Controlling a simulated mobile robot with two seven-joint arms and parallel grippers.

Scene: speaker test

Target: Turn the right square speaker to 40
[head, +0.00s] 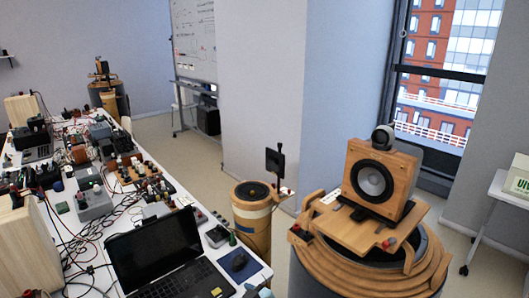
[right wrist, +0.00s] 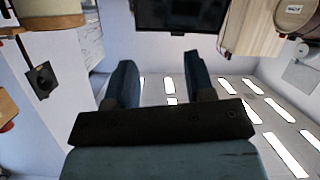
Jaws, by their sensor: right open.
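The right square speaker (head: 383,180) is a light wooden box with a dark round cone, in the right half of the head view. It stands upright on a wooden plate (head: 378,228) over a round wooden stand (head: 370,275). A small grey ball-shaped device sits on its top. No angle number is readable. My right gripper (right wrist: 160,80) shows in the right wrist view with its two blue-green fingers apart and nothing between them. I cannot tell how far it is from the speaker. My left gripper does not show.
A white table (head: 55,220) on the left holds a laptop (head: 160,255), cables and several electronic boxes. A round wooden stand (head: 252,213) with a black top stands between table and speaker. A grey cart (head: 508,190) is at the far right. Floor shows behind the stands.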

